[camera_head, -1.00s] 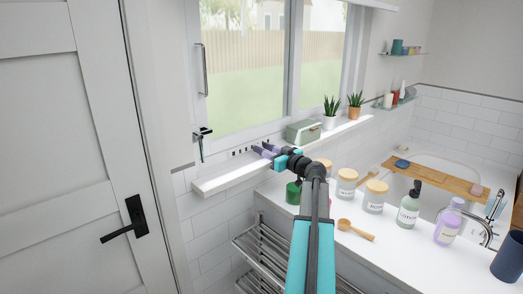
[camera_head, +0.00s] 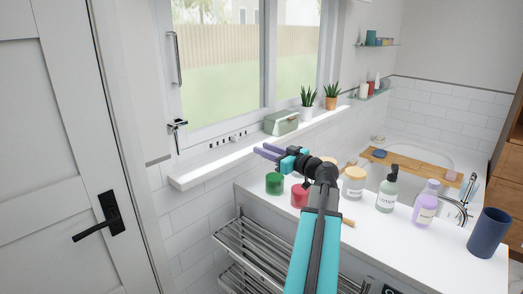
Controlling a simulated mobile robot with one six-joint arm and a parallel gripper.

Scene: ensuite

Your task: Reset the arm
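My arm reaches up from the bottom of the picture over the white counter. My gripper (camera_head: 266,152) is at its end, pointing left toward the window sill. Its two purple fingers look spread apart with nothing between them. It appears above the counter's left end, in front of the sill in the picture. My arm hides part of the counter and most of a wooden spoon.
On the counter (camera_head: 400,240) stand a green jar (camera_head: 274,184), a red jar (camera_head: 299,195), a lidded jar (camera_head: 353,182), a lotion bottle (camera_head: 387,190), a purple bottle (camera_head: 425,206) and a dark blue cup (camera_head: 489,232). The sill (camera_head: 205,175) holds a green box (camera_head: 281,122) and plants. A towel rack (camera_head: 250,262) is below.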

